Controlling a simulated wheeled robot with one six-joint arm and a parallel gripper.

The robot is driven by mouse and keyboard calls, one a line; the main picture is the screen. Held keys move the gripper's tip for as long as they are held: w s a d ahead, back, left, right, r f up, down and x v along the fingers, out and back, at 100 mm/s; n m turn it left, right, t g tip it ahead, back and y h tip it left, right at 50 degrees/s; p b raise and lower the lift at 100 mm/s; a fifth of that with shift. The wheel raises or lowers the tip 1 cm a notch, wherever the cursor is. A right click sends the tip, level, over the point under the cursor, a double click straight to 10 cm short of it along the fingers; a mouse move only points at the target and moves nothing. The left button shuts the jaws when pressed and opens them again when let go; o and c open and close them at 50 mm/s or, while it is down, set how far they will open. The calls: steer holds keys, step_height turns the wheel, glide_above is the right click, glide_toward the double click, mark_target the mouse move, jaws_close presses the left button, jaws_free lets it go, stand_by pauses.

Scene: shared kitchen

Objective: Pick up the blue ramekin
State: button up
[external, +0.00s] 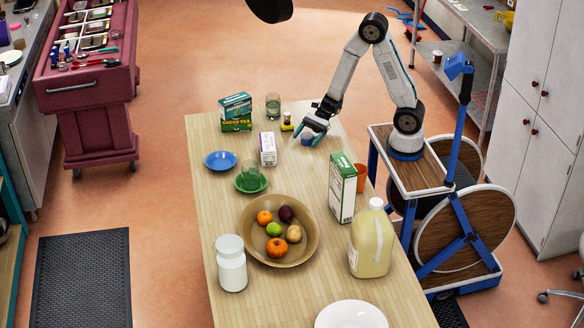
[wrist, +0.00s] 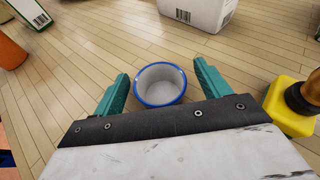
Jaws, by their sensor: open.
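The blue ramekin (external: 307,140) stands on the wooden table under my gripper in the external view, partly hidden by it. In the wrist view the ramekin (wrist: 159,84) is upright, with a blue rim and a pale, empty-looking inside. My gripper (external: 312,132) is open above the far part of the table. In the wrist view its two teal fingers (wrist: 160,82) stand apart, one on each side of the ramekin. I cannot tell whether either finger touches it.
A white carton (external: 268,149), green tea box (external: 236,112), glass (external: 273,106), green-and-white box (external: 342,187) and orange cup (external: 360,177) stand around. The table (external: 309,238) has bare room between them.

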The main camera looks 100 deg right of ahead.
steer(key=c, duration=1)
steer(key=shift+c, duration=0.2)
